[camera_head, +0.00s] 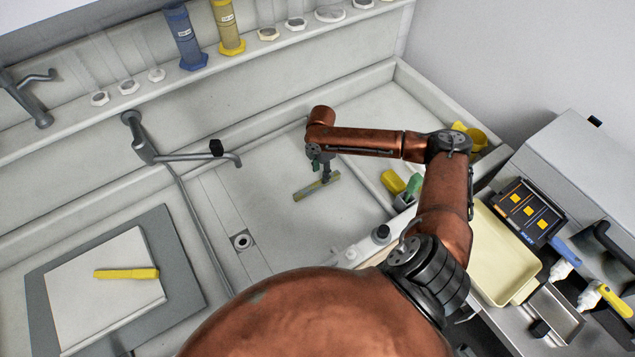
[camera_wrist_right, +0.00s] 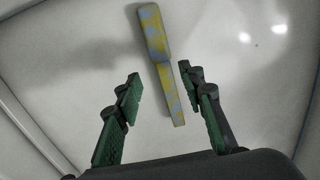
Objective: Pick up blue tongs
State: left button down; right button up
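A slim tongs-shaped piece (camera_head: 317,186) lies on the pale sink floor. Its surface is patched yellow and grey-blue rather than plain blue. In the right wrist view this piece (camera_wrist_right: 158,45) runs from the top centre down between my fingers. My right gripper (camera_head: 324,174) points down just over it. In the wrist view the green-padded fingers of my right gripper (camera_wrist_right: 163,88) are apart, one on each side of the piece's lower end, and not touching it. My left gripper is not in view.
Yellow tongs (camera_head: 127,274) lie on a white board (camera_head: 85,310) at the left. A tap (camera_head: 185,155) reaches over the sink, with a drain (camera_head: 242,241) below. Yellow and green items (camera_head: 393,182) stand right of my gripper. A cream tray (camera_head: 500,262) is at right.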

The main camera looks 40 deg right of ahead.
aim_at(319, 182)
jog(key=shift+a+f, duration=0.25)
jog(key=shift+f, duration=0.5)
jog(key=f, duration=0.4)
jog(key=shift+s+a, duration=0.15)
jog(key=shift+a, duration=0.05)
jog(key=shift+c, duration=0.6)
grip_shut()
